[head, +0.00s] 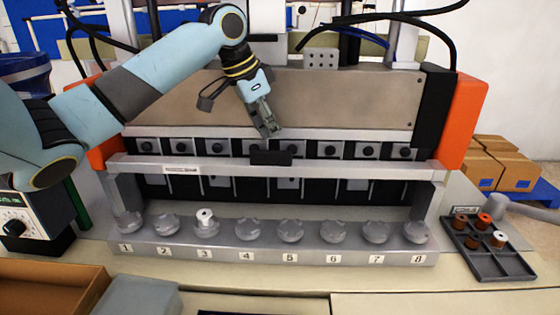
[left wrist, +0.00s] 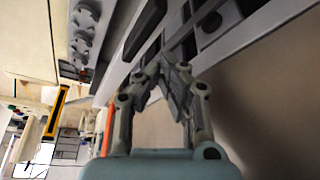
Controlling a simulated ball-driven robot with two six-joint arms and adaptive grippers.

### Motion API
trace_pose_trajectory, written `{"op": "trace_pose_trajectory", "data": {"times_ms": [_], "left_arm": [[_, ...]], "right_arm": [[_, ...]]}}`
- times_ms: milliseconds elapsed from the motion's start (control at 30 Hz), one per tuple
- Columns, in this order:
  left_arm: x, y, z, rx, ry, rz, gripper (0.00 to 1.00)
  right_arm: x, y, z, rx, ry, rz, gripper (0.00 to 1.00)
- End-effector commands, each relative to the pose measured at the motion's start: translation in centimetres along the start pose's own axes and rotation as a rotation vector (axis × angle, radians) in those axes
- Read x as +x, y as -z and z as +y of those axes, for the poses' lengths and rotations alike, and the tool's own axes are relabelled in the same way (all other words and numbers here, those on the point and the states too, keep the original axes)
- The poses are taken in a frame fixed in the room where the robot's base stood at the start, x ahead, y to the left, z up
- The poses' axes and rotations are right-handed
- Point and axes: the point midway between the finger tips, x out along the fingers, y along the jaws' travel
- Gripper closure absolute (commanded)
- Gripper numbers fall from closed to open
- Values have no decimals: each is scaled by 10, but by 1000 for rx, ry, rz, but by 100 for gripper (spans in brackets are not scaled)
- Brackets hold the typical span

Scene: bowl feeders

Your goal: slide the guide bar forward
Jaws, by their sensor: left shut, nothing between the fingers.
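The guide bar (head: 350,171) is a long pale metal bar across the front of the machine, above the row of numbered stations. A black handle block (head: 271,157) sits at its middle. My left gripper (head: 270,131) is shut and empty, its fingertips pointing down just above the handle in the head view. I cannot tell whether they touch the bar. In the left wrist view the fingers (left wrist: 168,67) are together in front of the machine's bars, and a dark block (left wrist: 145,30) shows beyond them. My right gripper is not in view.
Several grey knobs (head: 290,231) stand in a numbered row below the bar; a white spool (head: 205,217) is on knob 3. Orange end housings (head: 461,120) flank the machine. A dark tray (head: 489,262) with several spools lies right. A brown bin (head: 50,290) is front left.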

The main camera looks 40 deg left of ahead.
Motion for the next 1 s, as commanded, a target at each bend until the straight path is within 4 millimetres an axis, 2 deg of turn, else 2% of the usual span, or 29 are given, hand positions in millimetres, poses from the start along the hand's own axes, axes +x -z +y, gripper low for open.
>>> {"op": "trace_pose_trajectory", "data": {"times_ms": [1000], "left_arm": [[49, -22, 0, -2, -2, -3, 100]], "right_arm": [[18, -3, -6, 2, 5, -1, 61]]}}
